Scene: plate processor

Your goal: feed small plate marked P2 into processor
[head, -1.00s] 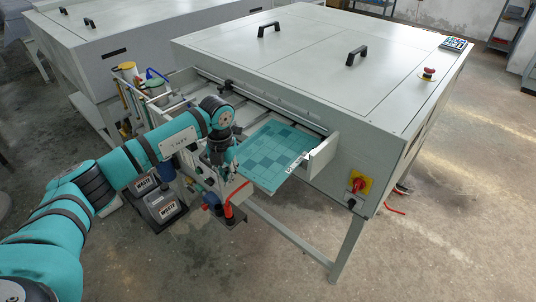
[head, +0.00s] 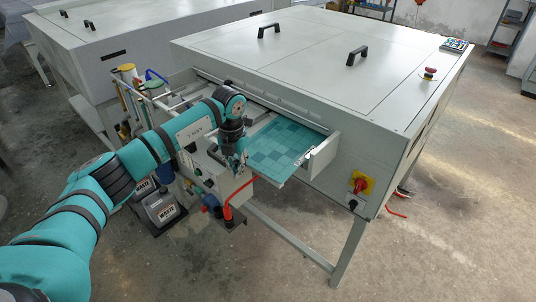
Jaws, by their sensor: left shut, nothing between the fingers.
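A small teal checkered plate (head: 282,146) lies flat on the feed tray at the front of the grey processor (head: 320,60), near the tray's right end. Its far edge is close to the slot under the machine's cover. The plate's marking is too small to read. My left gripper (head: 238,172) is shut with nothing in it and points down at the plate's near left edge. I cannot tell whether it touches the plate; my arm hides the plate's left part. My right gripper is not in view.
A side guide (head: 322,155) stands at the tray's right end. A red knob on a yellow panel (head: 361,184) is on the machine's front. Waste containers (head: 160,208) and red and blue pipes sit below left.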

